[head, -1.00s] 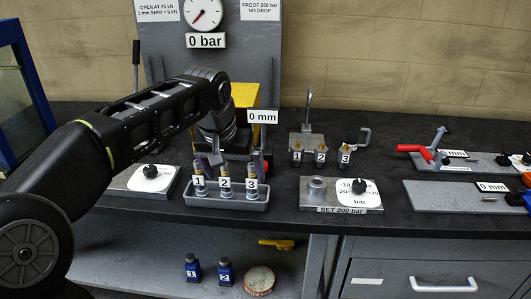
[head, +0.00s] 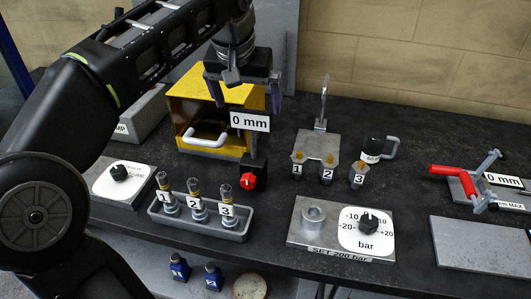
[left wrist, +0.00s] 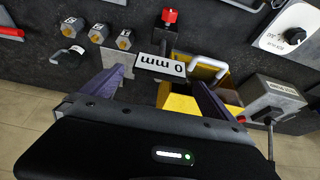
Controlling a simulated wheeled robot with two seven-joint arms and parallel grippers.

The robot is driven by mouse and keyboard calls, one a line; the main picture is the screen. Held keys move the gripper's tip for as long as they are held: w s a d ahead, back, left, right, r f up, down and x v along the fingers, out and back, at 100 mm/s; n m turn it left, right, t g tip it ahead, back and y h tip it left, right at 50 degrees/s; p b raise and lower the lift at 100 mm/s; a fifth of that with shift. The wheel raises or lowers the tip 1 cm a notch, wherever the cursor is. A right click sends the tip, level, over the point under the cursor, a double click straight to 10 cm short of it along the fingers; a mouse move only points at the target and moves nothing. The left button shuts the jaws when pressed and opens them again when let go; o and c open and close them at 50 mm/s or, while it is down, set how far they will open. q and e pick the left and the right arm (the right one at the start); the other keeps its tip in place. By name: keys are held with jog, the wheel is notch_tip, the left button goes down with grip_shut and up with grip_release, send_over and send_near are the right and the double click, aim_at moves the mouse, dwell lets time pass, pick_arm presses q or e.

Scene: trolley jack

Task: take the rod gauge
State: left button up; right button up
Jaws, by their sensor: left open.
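No part is labelled as the rod gauge, so I cannot tell for certain which it is. A white "0 mm" plate (head: 250,122) stands at the front of a yellow housing (head: 187,96) with a grey handle. Another "0 mm" plate (head: 502,180) is by a red-handled device (head: 455,171) at the right. My left gripper (head: 244,98) is open above the yellow housing, its fingers pointing down. In the left wrist view, the first plate (left wrist: 160,65) appears between and beyond the fingertips, with nothing gripped. My right gripper is out of view.
A grey tray (head: 229,233) holds three numbered fittings. A metal plate (head: 315,146) with numbered brass parts stands right of the housing, near a dark mug-like item (head: 376,149). A bar-dial block (head: 300,236) is at the front. The dark bench between them is partly clear.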

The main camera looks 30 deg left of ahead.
aim_at(250, 111)
pick_arm(q)
jog(key=shift+s, duration=0.2)
jog(key=shift+x, duration=1.35)
jog(key=shift+w, duration=0.1)
jog(key=x, duration=0.5)
jog(key=shift+w+a+p, duration=0.1)
jog(key=shift+w+p, duration=0.05)
jog(key=shift+p, duration=0.2)
jog(key=shift+c, duration=0.4)
jog(key=c, duration=1.8)
jog(key=shift+r, duration=0.2)
